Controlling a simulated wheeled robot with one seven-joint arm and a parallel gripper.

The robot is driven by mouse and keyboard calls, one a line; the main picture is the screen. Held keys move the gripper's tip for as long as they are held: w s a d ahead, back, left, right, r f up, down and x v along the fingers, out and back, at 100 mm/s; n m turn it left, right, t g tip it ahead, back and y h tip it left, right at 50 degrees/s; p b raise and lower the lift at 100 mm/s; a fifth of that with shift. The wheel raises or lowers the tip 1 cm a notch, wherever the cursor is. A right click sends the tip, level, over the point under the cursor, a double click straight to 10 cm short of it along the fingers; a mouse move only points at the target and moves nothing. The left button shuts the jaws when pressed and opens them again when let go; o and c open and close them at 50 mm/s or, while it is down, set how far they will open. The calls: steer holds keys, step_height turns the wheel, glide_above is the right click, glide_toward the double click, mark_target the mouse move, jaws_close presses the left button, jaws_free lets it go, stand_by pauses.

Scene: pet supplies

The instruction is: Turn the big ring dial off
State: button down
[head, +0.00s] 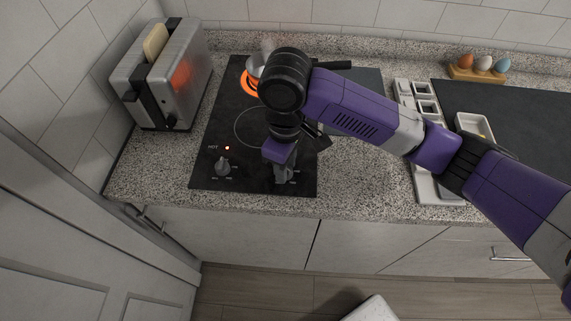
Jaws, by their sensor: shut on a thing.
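The black glass hob (228,118) has two control dials along its front edge. The left dial (222,166) is uncovered, and a small red light (227,147) glows just above it. My gripper (283,172) points down at the right front of the hob, shut on the right dial, which its fingers mostly hide. The back ring (250,85) glows orange under a metal pan. The front ring (238,122) is a dark, unlit circle, partly hidden by my arm. I cannot read which dial is marked for the big ring.
A metal toaster (180,85) holding bread stands left of the hob. A pan with a black handle (333,65) sits at the back. On the right are an egg holder (478,73) and a white dish (474,126). Bare speckled counter (355,175) lies right of the hob.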

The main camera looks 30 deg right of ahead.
steer(key=n+b, duration=0.1)
steer(key=n, duration=0.5)
steer(key=shift+n, duration=0.4)
steer(key=n+b, duration=0.2)
steer(key=n, duration=0.4)
steer(key=n+b, duration=0.1)
steer(key=n, duration=0.3)
steer(key=n+b, duration=0.2)
steer(key=n, duration=0.1)
steer(key=shift+n, duration=0.3)
steer(key=n+b, duration=0.2)
steer(key=n, duration=0.4)
steer(key=shift+b, duration=0.3)
steer(key=shift+n, duration=0.3)
steer(key=c, duration=1)
jaws_free()
steer(key=shift+c, duration=0.2)
